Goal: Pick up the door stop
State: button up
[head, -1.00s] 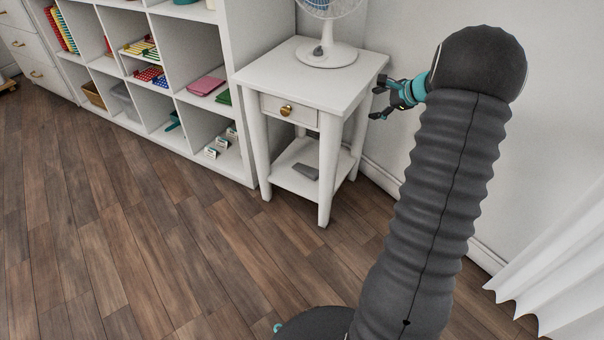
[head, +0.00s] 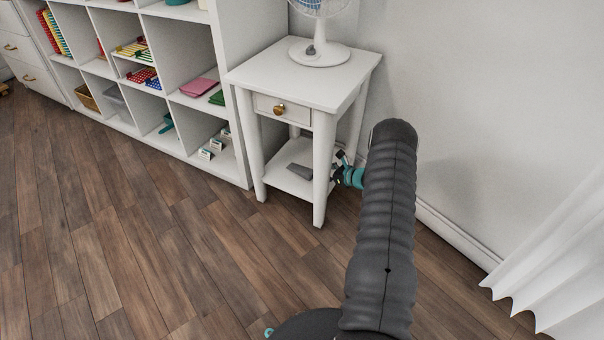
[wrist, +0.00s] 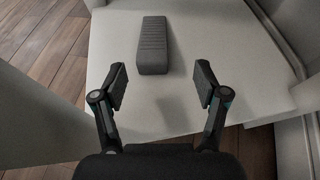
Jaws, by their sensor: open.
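The door stop (wrist: 154,46) is a grey ribbed wedge lying on the lower shelf of a white side table. In the head view the door stop (head: 299,171) shows between the table legs. My gripper (wrist: 161,86) is open and empty in the wrist view, its two fingers spread over the shelf. The door stop lies ahead of the fingertips, roughly centred between them. In the head view my gripper (head: 338,168) is at the right side of the table, partly hidden behind the front leg.
The side table (head: 318,88) has a drawer with a brass knob (head: 279,109) above the shelf and a fan (head: 320,45) on top. Its legs stand close around the gripper. A white cube shelf (head: 238,110) is at the left, a wall and curtain (head: 560,270) at the right.

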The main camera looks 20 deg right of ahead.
aim_at(309, 172)
jog(key=shift+w+a+f, duration=0.1)
jog(key=shift+a+f, duration=0.1)
jog(key=shift+f, duration=0.25)
jog(key=shift+w+a+f, duration=0.1)
jog(key=shift+a+f, duration=0.05)
jog(key=shift+f, duration=0.25)
jog(key=shift+a+r+x, duration=0.15)
jog(key=shift+x, duration=1)
jog(key=shift+a+r+x, duration=0.15)
jog(key=shift+x, duration=1)
jog(key=shift+a+r+x, duration=0.1)
jog(key=shift+x, duration=1.05)
jog(key=c, duration=1.3)
jog(key=shift+o, duration=0.2)
